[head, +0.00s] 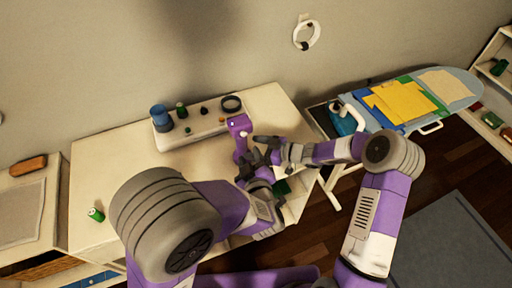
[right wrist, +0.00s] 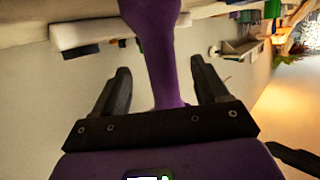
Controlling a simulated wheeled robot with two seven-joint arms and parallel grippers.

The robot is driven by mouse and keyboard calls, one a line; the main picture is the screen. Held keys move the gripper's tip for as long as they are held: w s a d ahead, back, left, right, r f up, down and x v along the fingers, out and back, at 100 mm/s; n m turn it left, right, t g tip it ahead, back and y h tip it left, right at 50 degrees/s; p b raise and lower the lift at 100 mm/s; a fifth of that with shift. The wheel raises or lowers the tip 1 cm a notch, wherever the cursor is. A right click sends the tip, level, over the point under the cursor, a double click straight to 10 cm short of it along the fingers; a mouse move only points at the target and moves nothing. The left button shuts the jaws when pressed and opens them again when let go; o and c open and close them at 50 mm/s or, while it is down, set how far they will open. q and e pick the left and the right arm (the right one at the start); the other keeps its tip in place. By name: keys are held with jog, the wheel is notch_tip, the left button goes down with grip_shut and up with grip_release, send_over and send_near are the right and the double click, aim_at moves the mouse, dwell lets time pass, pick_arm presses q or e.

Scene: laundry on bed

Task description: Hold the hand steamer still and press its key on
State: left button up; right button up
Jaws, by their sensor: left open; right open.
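The hand steamer (head: 239,126) is purple and stands by the front of the white table. A small light spot shows on its upper part; I cannot make out its key. My right gripper (head: 262,144) is open close to its right side. In the right wrist view the steamer's narrow purple handle (right wrist: 166,65) lies between the two open fingers of the right gripper (right wrist: 158,85), with a gap on each side. My left gripper (head: 250,168) is open just below and in front of the steamer, its fingers partly overlapping the steamer's lower end in view.
A white tray (head: 172,140) behind the steamer holds a blue jar (head: 161,118), a green bottle (head: 181,110) and a dark ring (head: 231,104). A green can (head: 96,214) is at the table's left. An ironing board (head: 455,88) with folded cloths stands right.

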aim_at(238, 145)
jog(key=x, duration=0.7)
jog(key=shift+w+a, duration=0.2)
jog(key=shift+a, duration=0.05)
grip_shut()
pick_arm(q)
grip_shut()
dwell(1.7)
